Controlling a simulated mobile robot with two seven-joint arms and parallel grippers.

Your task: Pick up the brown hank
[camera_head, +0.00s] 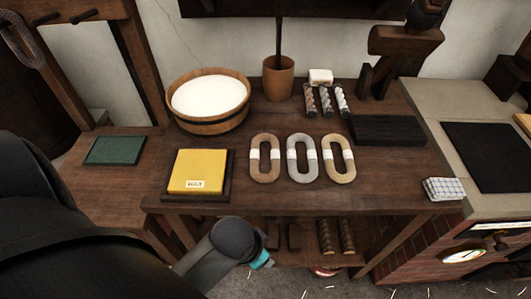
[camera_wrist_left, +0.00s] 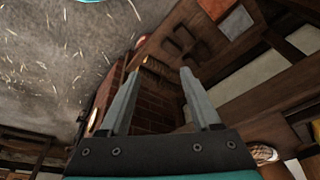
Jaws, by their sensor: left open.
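Three looped hanks with white bands lie in a row on the wooden table. The brown hank (camera_head: 264,174) is the left one, the grey hank (camera_head: 302,174) is in the middle and the tan hank (camera_head: 341,174) is on the right. My left gripper shows in the left wrist view (camera_wrist_left: 160,70), open with nothing between its fingers. In the head view its arm ends in front of the table's front edge, apart from the hanks; the fingers are hidden there. My right gripper is not in view.
A yellow block (camera_head: 197,170) on a dark tray lies left of the brown hank. Behind stand a wooden tub (camera_head: 208,127) with white contents and a brown cup (camera_head: 278,80). Short rope pieces (camera_head: 325,101) and a black slab (camera_head: 386,130) lie back right.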

